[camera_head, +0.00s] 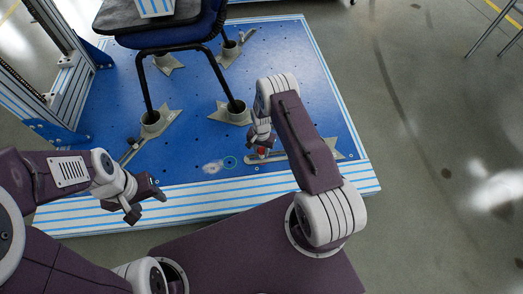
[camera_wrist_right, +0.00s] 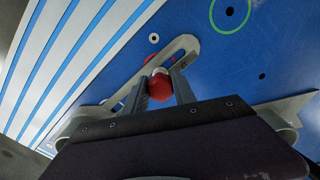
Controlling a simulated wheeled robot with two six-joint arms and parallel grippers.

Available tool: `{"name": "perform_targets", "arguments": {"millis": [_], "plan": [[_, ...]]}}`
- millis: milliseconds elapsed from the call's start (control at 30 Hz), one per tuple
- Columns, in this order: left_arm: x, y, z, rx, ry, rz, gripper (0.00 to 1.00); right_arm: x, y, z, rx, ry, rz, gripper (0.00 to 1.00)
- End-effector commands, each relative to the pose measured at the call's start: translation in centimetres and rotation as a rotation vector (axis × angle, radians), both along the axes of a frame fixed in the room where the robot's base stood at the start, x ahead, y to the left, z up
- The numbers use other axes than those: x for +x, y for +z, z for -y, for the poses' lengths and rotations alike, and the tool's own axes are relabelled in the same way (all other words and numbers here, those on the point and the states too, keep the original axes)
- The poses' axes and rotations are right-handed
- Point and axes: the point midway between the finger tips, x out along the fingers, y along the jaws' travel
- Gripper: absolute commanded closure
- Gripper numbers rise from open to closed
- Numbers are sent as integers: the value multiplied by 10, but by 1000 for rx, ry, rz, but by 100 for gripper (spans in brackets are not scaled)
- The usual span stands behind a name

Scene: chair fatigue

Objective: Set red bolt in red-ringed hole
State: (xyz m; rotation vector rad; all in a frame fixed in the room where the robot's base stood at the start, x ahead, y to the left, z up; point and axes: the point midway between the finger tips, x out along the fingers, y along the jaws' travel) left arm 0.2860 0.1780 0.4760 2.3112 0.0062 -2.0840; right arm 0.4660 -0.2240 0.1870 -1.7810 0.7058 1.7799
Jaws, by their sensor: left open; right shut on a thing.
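The red bolt (camera_wrist_right: 161,88) is between the fingers of my right gripper (camera_wrist_right: 160,86), which is shut on it. A pale part shows beyond its red head. In the head view the red bolt (camera_head: 261,151) is at the left end of a slotted metal clamp (camera_head: 285,156); the clamp also shows in the wrist view (camera_wrist_right: 184,48). A red arc (camera_wrist_right: 150,58), perhaps part of the red ring, shows just beyond the bolt. The hole itself is hidden, and I cannot tell whether the bolt touches anything. My left gripper (camera_head: 147,203) is open and empty over the front edge.
A green-ringed hole (camera_head: 230,162) lies left of the bolt; it also shows in the wrist view (camera_wrist_right: 230,12). A chair (camera_head: 180,38) stands on the blue plate (camera_head: 290,60), its feet in clamps. A metal frame (camera_head: 62,70) stands at left.

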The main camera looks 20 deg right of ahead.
Motion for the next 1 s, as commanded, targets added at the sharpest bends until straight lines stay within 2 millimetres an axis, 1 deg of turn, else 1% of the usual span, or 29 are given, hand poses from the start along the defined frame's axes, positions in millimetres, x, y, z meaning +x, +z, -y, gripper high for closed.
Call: {"name": "perform_targets", "arguments": {"millis": [600, 633, 700, 1000], "plan": [[0, -13, 0, 0, 0, 0, 47, 0, -17, 0, 0, 0, 0, 100], [0, -12, 0, 0, 0, 0, 47, 0, -15, 0, 0, 0, 0, 60], [0, -12, 0, 0, 0, 0, 47, 0, -15, 0, 0, 0, 0, 43], [0, -11, 0, 0, 0, 0, 47, 0, -14, 0, 0, 0, 0, 43]]}}
